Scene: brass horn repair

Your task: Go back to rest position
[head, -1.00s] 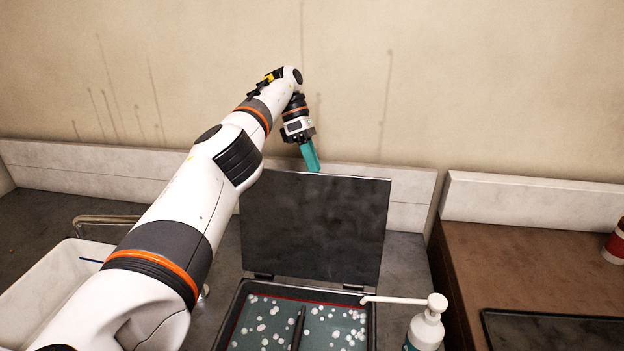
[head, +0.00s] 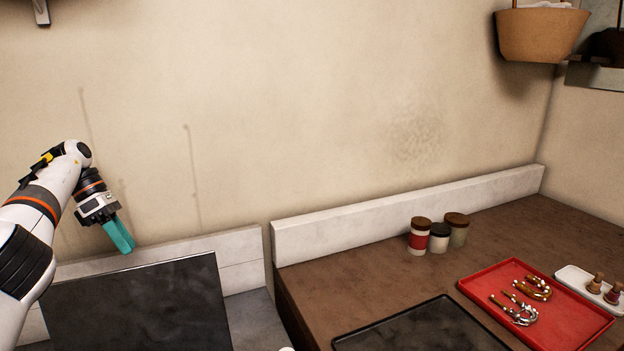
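My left gripper (head: 121,237) shows at the left of the head view, with teal fingers pointing down. It is in the air just above and behind the top edge of a dark upright lid (head: 140,305). Nothing shows between its fingers. The fingers overlap from this angle, so I cannot tell whether they are apart. My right gripper is not in view.
A brown counter (head: 330,290) at the right bears a red tray (head: 580,325) with two curved metal horn parts, a black tray (head: 425,325), several small jars (head: 438,237) and a white dish (head: 575,277). A basket (head: 540,35) hangs at upper right.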

